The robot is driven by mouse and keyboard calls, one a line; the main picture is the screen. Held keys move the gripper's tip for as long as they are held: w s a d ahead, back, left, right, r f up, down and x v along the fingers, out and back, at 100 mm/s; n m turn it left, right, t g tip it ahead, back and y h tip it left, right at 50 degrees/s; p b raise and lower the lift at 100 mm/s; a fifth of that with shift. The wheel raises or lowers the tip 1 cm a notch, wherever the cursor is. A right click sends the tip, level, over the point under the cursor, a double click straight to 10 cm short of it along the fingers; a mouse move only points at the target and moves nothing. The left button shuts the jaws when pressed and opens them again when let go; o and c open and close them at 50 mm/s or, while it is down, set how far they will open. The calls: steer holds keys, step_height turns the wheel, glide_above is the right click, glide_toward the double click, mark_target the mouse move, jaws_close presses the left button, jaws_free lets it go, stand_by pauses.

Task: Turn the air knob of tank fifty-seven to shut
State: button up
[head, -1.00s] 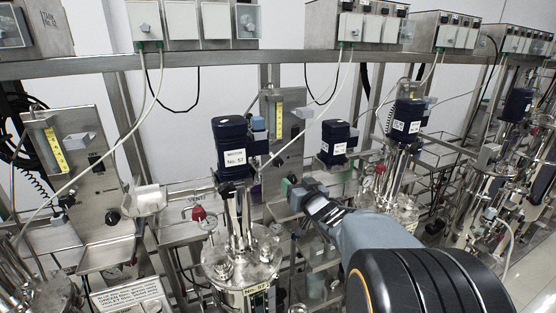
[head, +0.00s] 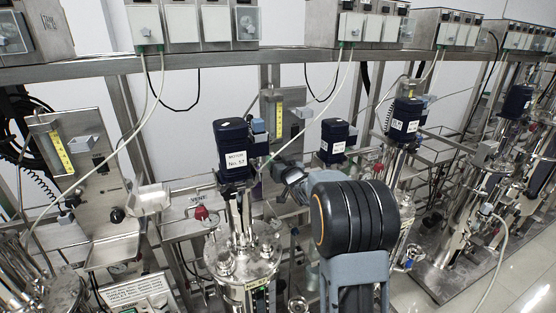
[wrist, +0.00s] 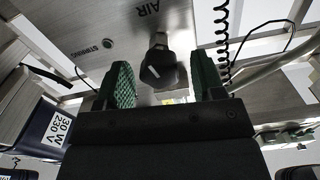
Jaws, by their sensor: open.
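In the wrist view the dark air knob (wrist: 163,70) sits on a steel panel (wrist: 110,25) below the printed word AIR. My gripper (wrist: 164,75) is open, with one green-padded finger on each side of the knob. Gaps show between the knob and both pads. In the head view tank fifty-seven (head: 243,262) stands centre left, under a dark blue motor (head: 233,160) labelled No. 57. My gripper (head: 284,174) reaches behind and right of that motor, mostly hidden by my arm. The air knob cannot be made out there.
A motor with a 30 W 230 V label (wrist: 58,128) is close at left in the wrist view. A coiled black cord (wrist: 222,35) hangs right of the knob. A second motor (head: 335,140) stands right of my gripper. A red vent knob (head: 201,212) is left of the tank.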

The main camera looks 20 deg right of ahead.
steer(key=shift+w, duration=0.2)
steer(key=shift+c, duration=0.3)
steer(key=c, duration=0.9)
steer(key=shift+o, duration=0.2)
steer(key=shift+m, duration=1.5)
steer(key=o, duration=0.9)
steer(key=shift+s, duration=0.1)
steer(key=s+b, duration=0.3)
steer(key=s, duration=1)
steer(key=shift+s, duration=0.3)
